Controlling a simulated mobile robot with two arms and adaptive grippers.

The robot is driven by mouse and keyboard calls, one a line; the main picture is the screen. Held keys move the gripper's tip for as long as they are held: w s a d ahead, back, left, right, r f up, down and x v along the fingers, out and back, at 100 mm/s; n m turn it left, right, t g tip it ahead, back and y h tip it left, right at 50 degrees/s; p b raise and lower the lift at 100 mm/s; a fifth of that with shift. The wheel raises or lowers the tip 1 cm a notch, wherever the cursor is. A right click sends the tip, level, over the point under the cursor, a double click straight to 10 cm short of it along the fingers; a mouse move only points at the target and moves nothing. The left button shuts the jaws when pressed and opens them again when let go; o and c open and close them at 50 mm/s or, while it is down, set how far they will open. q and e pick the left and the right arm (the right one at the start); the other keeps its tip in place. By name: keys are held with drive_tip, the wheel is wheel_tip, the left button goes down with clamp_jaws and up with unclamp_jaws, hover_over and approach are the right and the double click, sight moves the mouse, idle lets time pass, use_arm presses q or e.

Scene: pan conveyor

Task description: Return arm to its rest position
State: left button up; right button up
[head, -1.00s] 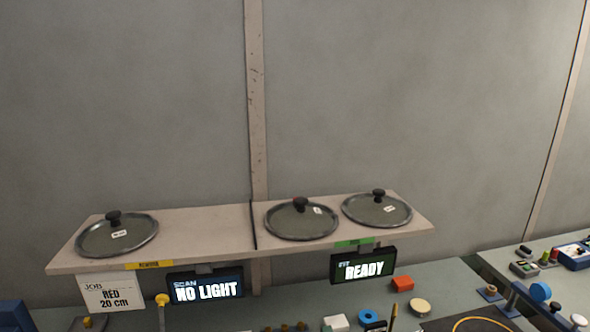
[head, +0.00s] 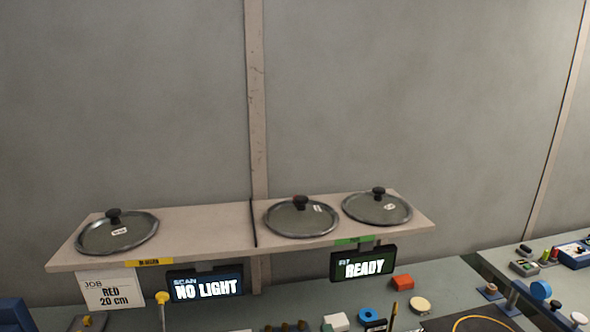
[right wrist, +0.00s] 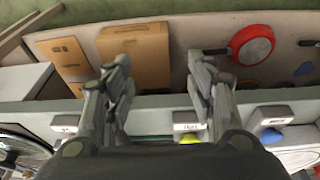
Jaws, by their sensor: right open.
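My right gripper (right wrist: 160,95) shows in the right wrist view with its two fingers spread wide apart and nothing between them. Beyond the fingers are a brown cardboard box (right wrist: 140,62) and, to the right, a red pan (right wrist: 251,45) with a black handle. Neither gripper shows in the head view, and my left gripper is in no view. In the head view a shelf (head: 200,222) on the wall carries three glass lids: one at the left (head: 117,235) and two at the right (head: 301,219) (head: 377,210).
Below the shelf hang a job card (head: 110,291) reading RED 20 cm, a scan display (head: 205,287) reading NO LIGHT and a display (head: 364,265) reading READY. The wall above is bare.

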drive_tip(key=s+f+g+b, duration=0.1)
drive_tip(key=s+f, duration=0.1)
drive_tip(key=f, duration=1)
drive_tip(key=s+f+b, duration=0.1)
drive_tip(key=s+f, duration=0.1)
drive_tip(key=f, duration=0.9)
drive_tip(key=s+d+f+g+b, duration=0.1)
drive_tip(key=s+d+f+b, duration=0.1)
drive_tip(key=s+f, duration=1.3)
wheel_tip(320, 180, down, 2)
drive_tip(key=shift+s+d+f, duration=0.2)
drive_tip(key=shift+s+d, duration=0.2)
drive_tip(key=shift+d, duration=0.2)
